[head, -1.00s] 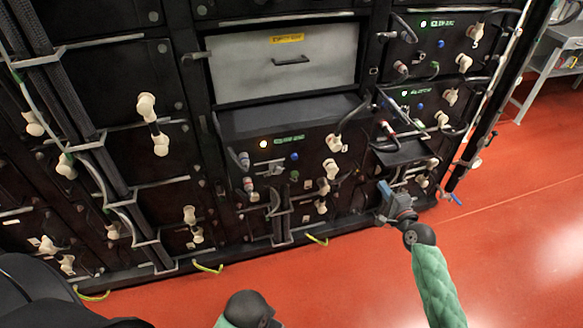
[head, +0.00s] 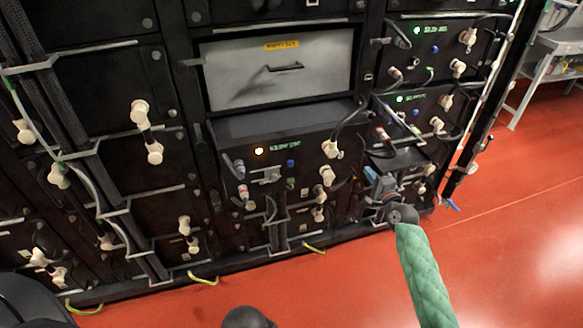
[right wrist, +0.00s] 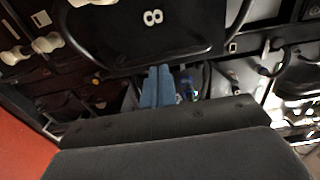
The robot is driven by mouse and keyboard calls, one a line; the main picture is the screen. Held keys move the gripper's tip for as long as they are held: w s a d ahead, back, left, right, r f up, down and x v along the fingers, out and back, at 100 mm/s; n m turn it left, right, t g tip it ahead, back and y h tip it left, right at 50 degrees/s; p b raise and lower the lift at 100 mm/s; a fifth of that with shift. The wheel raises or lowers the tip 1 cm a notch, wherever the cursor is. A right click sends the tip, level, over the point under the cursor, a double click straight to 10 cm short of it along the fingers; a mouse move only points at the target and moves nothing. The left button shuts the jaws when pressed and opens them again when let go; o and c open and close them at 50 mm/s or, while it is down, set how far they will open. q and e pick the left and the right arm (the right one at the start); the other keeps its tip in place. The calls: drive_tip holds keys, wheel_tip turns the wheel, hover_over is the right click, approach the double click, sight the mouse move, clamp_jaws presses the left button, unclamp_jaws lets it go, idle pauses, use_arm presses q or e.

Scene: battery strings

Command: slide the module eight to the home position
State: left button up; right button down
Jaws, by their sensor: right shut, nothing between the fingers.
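In the right wrist view a dark panel marked 8 (right wrist: 152,18) fills the top middle. My right gripper (right wrist: 157,88) has its blue fingers closed together and empty, just below that panel's lower edge; contact cannot be told. In the head view my right gripper (head: 371,175) is low at the rack, right of a black module with an amber light (head: 262,170). That module stands forward, with its top face showing. Its number cannot be read in the head view, so I cannot tell whether it is module eight. My left gripper is out of view.
A light grey drawer front (head: 240,75) with a yellow label is above the amber-lit module. Modules with green lights (head: 425,45) and loose cables are on the right. Cream connectors (head: 140,112) stick out at the left. The red floor (head: 500,240) is clear in front.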

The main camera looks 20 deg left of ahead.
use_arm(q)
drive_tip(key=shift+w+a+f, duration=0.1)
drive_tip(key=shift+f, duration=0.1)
use_arm(e)
drive_tip(key=shift+w+a, duration=0.1)
drive_tip(key=shift+w, duration=0.05)
drive_tip(key=shift+w+a, duration=0.1)
drive_tip(key=shift+w, duration=0.05)
